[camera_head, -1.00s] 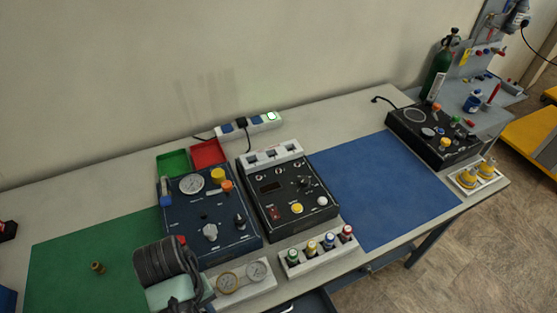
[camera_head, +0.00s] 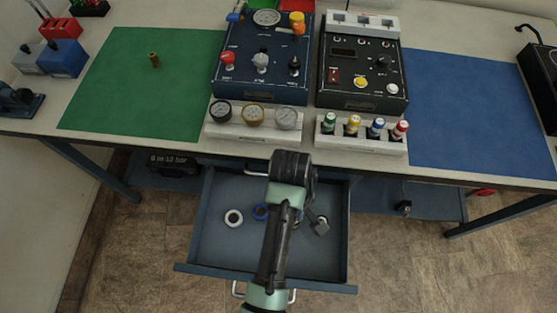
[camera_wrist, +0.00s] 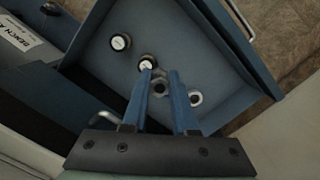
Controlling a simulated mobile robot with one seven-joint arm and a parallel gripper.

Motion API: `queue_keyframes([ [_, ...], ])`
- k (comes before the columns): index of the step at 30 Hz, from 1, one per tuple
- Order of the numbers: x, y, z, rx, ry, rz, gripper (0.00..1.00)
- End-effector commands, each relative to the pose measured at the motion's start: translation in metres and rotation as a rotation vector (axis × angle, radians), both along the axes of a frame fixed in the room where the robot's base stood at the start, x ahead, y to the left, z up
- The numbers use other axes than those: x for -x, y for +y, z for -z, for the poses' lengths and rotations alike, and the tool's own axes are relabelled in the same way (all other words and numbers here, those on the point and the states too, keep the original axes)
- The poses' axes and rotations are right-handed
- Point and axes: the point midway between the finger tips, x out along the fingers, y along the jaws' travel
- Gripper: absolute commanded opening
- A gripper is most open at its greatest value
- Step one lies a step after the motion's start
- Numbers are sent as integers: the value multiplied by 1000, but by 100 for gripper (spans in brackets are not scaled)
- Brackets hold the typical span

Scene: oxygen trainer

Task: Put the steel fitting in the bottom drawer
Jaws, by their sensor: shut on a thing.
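The steel fitting (camera_wrist: 160,86) is a small grey piece between my fingertips in the wrist view. My gripper (camera_wrist: 161,76) has blue fingers and is shut on it, above the open drawer's floor. The drawer (camera_head: 218,250) is dark blue and pulled out under the bench; a handle on a shut front shows above it. In the head view my arm reaches over the drawer and hides my fingertips, so I cannot tell how high the fitting is.
The gauge rack (camera_head: 238,132) and bottle rack (camera_head: 362,146) line the bench front.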

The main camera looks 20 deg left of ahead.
Motion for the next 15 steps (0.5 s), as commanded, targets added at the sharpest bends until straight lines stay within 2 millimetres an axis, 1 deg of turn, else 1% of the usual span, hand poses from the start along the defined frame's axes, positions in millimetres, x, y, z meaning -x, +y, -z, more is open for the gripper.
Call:
queue_keyframes([
  [1,10,7,33,1,4,-84,0],
  [3,21,18,53,0,3,-188,0],
  [6,33,30,72,0,0,-298,0],
  [9,41,37,83,-1,-1,-368,0],
  [11,43,40,88,0,-1,-390,0],
  [15,45,41,112,1,1,-405,0],
])
